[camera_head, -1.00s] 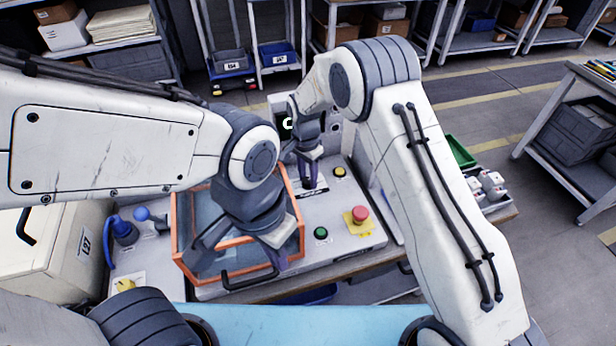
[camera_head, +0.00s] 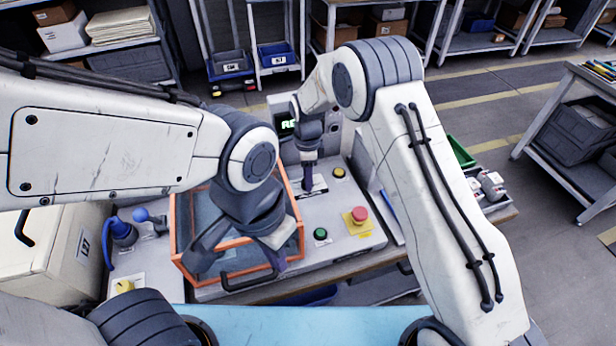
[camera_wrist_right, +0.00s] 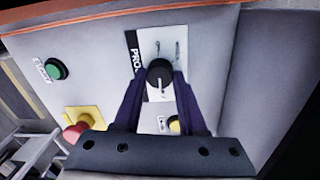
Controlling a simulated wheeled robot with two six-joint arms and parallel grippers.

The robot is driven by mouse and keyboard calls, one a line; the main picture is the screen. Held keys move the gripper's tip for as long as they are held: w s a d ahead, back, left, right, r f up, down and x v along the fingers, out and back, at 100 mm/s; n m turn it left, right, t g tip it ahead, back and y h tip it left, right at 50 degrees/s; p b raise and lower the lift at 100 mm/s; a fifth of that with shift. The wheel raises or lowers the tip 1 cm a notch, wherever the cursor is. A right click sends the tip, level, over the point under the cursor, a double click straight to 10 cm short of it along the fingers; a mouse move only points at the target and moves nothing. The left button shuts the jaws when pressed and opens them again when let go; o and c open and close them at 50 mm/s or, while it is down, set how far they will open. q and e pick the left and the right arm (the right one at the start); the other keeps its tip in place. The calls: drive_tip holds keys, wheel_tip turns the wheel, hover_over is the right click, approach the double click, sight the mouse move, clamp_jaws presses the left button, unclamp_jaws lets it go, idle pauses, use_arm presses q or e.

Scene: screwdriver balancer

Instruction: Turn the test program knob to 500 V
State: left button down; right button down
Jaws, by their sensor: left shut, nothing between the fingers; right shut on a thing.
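The black test program knob (camera_wrist_right: 159,74) sits on a white plate in the right wrist view, with a pale pointer line on it. The plate's lettering is partly visible as "PRO"; I cannot read a voltage setting. My right gripper (camera_wrist_right: 158,84) has its two dark fingers shut on the knob, one on each side. In the head view my right gripper (camera_head: 308,185) reaches down to the panel and hides the knob. My left gripper (camera_head: 275,262) is shut and empty, in front of the orange-framed clear box (camera_head: 184,225), near its dark handle.
A green button (camera_head: 320,234), a red emergency button (camera_head: 359,214) on yellow and a yellow-topped button (camera_head: 339,173) stand on the panel. A display with green text (camera_head: 288,125) is partly hidden by my right arm.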

drive_tip(key=shift+w+r, duration=0.1)
idle(0.3)
drive_tip(key=shift+c, duration=2.3)
unclamp_jaws()
wheel_tip(320, 180, up, 10)
drive_tip(key=b, duration=0.1)
drive_tip(key=shift+w+r+b, duration=0.2)
drive_tip(key=shift+b, duration=0.1)
